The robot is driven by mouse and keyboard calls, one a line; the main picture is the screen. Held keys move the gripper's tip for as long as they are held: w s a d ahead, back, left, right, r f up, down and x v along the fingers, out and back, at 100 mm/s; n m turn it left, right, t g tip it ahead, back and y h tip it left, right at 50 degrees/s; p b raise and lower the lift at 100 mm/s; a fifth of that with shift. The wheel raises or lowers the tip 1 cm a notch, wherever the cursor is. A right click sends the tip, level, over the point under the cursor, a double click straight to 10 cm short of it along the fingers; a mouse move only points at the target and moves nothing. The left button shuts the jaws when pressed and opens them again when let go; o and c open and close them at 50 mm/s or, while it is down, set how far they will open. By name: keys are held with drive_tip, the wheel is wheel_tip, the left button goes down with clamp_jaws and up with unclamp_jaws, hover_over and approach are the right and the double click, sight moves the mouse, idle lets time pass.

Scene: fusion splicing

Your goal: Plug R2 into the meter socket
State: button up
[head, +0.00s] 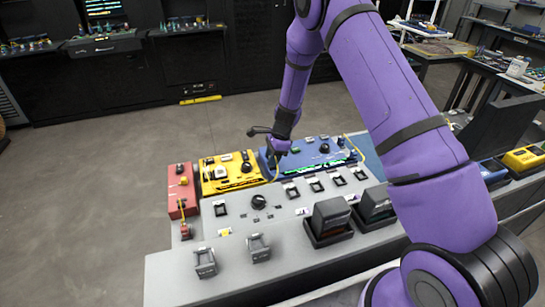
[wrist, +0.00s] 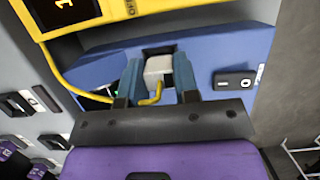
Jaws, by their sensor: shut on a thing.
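My gripper (wrist: 160,80) is shut on a pale grey plug (wrist: 157,66) with a yellow cable (wrist: 75,88). No R2 label is legible on it. The plug sits between the two blue-grey fingers, in front of a blue panel (wrist: 225,50); I cannot tell whether it touches the panel. The cable loops left and up beside a yellow unit (wrist: 78,14) with a lit orange display. In the head view my gripper (head: 276,150) is low over the left end of the blue unit (head: 315,152), beside the yellow unit (head: 228,172). I cannot make out the meter socket.
A red unit (head: 181,190) stands left of the yellow one. The grey console (head: 290,225) carries a black knob (head: 258,201), several switches, two grey holders and two dark boxes (head: 329,220). A black-and-white switch (wrist: 233,81) is right of the gripper in the wrist view.

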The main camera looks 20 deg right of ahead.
drive_tip(key=o, duration=1)
drive_tip(key=v, duration=1.1)
drive_tip(key=shift+f, duration=0.1)
